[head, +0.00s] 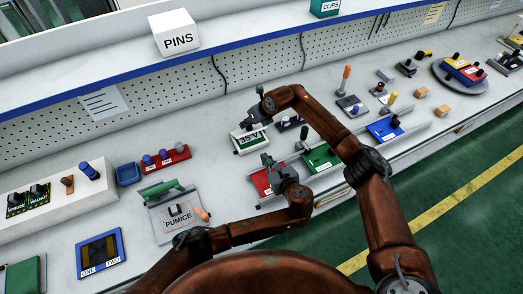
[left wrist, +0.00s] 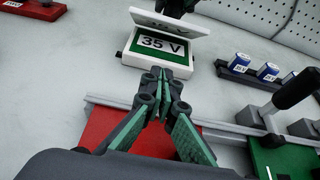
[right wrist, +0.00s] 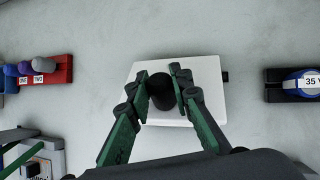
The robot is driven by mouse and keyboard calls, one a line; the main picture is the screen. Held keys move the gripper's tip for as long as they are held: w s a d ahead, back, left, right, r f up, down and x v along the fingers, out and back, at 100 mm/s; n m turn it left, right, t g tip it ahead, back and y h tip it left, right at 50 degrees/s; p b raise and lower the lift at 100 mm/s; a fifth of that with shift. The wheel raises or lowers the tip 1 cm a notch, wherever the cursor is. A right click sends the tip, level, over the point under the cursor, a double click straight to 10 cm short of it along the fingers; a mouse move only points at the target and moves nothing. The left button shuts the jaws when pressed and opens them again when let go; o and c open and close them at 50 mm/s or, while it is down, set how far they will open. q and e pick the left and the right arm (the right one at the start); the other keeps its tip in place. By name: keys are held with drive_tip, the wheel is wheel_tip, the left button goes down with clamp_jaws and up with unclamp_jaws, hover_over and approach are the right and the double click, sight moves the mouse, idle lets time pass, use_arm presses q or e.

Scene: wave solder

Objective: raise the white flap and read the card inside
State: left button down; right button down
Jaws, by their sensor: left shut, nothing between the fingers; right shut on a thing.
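The box (left wrist: 135,60) with the white flap (left wrist: 170,24) sits on the bench, and the flap stands raised and tilted. Inside lies a white card on green, reading "35 V" (left wrist: 163,44); it also shows in the head view (head: 250,140). My right gripper (head: 264,108) is shut on the flap's dark knob (right wrist: 162,96), seen from above in the right wrist view over the flap (right wrist: 209,98). My left gripper (left wrist: 166,74) is shut and empty, just in front of the box and above the red fixture (left wrist: 115,133).
A green fixture (head: 318,155) and a blue fixture (head: 385,128) stand along a rail to the right. A red block with knobs (head: 166,159) and a plate labelled PUMICE (head: 163,222) are to the left. A small rack (left wrist: 240,72) holds blue-and-white items beside the box.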

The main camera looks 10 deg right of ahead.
sight(251, 133)
use_arm(q)
drive_tip(key=x, duration=0.8)
drive_tip(key=shift+w+a, duration=0.2)
drive_tip(key=shift+w, duration=0.05)
use_arm(e)
drive_tip(key=shift+d, duration=0.1)
use_arm(q)
drive_tip(key=shift+w+a+r, duration=0.2)
drive_tip(key=shift+w+r, duration=0.6)
drive_tip(key=shift+r, duration=0.15)
drive_tip(key=shift+w+a+r, duration=0.15)
drive_tip(key=shift+w+r, duration=0.25)
drive_tip(key=shift+r, duration=0.25)
drive_tip(key=shift+w+a+r, duration=0.2)
drive_tip(key=shift+w+r, duration=0.35)
drive_tip(key=shift+r, duration=0.3)
use_arm(e)
drive_tip(key=shift+f, duration=0.1)
drive_tip(key=c, duration=2.2)
unclamp_jaws()
use_arm(q)
drive_tip(key=shift+d, duration=0.1)
use_arm(e)
drive_tip(key=o, duration=0.5)
drive_tip(key=shift+f, duration=0.1)
use_arm(q)
drive_tip(key=shift+s+f, duration=0.1)
